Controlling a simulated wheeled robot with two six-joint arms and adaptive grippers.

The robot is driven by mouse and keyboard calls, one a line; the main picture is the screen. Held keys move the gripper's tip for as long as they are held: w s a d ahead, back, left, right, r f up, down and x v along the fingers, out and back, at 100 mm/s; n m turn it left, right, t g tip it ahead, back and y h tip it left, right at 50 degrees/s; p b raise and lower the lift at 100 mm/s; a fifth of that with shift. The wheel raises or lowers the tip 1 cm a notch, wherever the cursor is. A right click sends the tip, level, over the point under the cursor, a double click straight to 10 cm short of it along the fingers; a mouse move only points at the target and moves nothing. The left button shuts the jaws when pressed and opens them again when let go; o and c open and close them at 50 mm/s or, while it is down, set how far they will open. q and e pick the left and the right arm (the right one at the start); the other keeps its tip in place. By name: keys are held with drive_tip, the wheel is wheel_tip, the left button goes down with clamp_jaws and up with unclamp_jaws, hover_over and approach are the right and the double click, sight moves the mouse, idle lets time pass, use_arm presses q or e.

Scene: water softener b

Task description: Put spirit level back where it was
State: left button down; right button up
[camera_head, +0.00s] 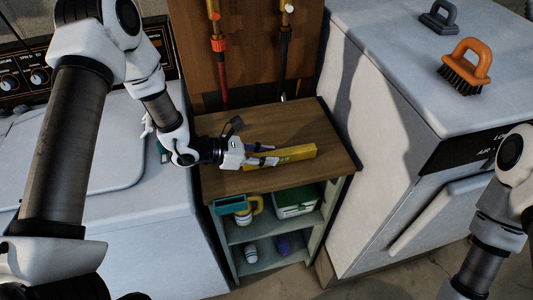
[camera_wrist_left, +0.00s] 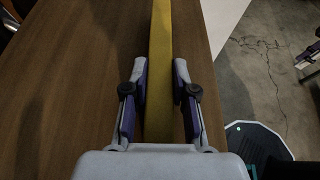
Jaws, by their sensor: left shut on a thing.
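The yellow spirit level (camera_head: 300,153) is a long bar at the wooden top (camera_head: 300,120) of a small shelf cabinet. I cannot tell whether it rests on the wood or is just above it. My left gripper (camera_head: 268,156) is at its left part, fingers pointing right in the head view, and is shut on it. In the left wrist view the spirit level (camera_wrist_left: 161,45) runs lengthwise between the two fingers (camera_wrist_left: 160,77). Its near end is hidden by my gripper. My right arm shows at the right edge of the head view, but its gripper is out of frame.
A white machine (camera_head: 355,110) stands right of the cabinet, with an orange brush (camera_head: 467,65) and a grey one (camera_head: 438,17) on top. Another white machine (camera_head: 100,180) is at left. Shelves below hold a yellow-handled mug (camera_head: 243,211) and a box (camera_head: 295,201). Pipes rise behind.

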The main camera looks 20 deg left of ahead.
use_arm(q)
drive_tip(key=c, duration=0.9)
unclamp_jaws()
drive_tip(key=shift+c, duration=0.2)
drive_tip(key=shift+a+r+p, duration=0.15)
drive_tip(key=shift+r+p, duration=0.05)
drive_tip(key=shift+p, duration=0.1)
drive_tip(key=v, duration=1.1)
drive_tip(key=shift+p, duration=0.3)
drive_tip(key=shift+s+a+r, duration=0.1)
drive_tip(key=shift+s+a, duration=0.2)
